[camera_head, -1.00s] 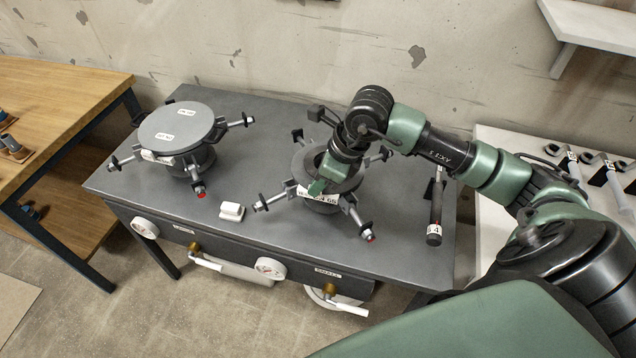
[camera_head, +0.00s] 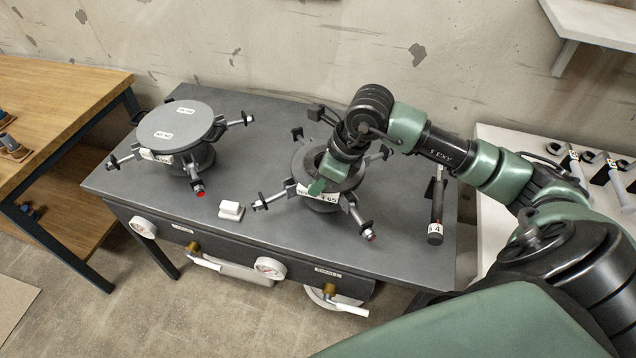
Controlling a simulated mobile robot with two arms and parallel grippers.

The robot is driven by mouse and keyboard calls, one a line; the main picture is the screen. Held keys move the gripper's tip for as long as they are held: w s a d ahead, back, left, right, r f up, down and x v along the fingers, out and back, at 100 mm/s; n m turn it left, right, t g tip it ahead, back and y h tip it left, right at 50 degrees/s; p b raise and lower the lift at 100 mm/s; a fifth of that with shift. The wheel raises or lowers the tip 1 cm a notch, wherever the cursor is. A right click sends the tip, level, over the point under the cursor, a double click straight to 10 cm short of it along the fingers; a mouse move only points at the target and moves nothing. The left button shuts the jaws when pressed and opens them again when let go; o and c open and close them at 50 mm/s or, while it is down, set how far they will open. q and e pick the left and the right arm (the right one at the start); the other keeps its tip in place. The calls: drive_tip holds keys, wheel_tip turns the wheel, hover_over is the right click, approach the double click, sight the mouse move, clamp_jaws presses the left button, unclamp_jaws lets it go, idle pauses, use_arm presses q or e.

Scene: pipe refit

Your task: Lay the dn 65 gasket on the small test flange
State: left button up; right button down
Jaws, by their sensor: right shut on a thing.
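The small test flange (camera_head: 318,203) stands on the dark bench, right of its middle, with several clamp arms spread around it. A dark grey ring (camera_head: 302,163), which looks like the dn 65 gasket, is level over the flange top. I cannot tell whether it touches the flange all round. A white label reading 65 shows at its front. My right gripper (camera_head: 318,187) reaches down over the ring and is shut on its front part near the label. The wrist hides the ring's middle and far right. My left gripper is out of view.
The large flange (camera_head: 180,125) with a grey cover stands at the bench's left. A small white block (camera_head: 231,210) lies between the flanges. Gauges and valves line the bench front (camera_head: 240,250). A side table with tools stands at far right.

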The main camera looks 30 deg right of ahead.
idle(0.4)
drive_tip(key=c, duration=1)
unclamp_jaws()
drive_tip(key=shift+r, duration=0.15)
drive_tip(key=shift+r, duration=0.4)
drive_tip(key=shift+r, duration=0.2)
drive_tip(key=shift+r+p, duration=2.1)
drive_tip(key=shift+r, duration=1.35)
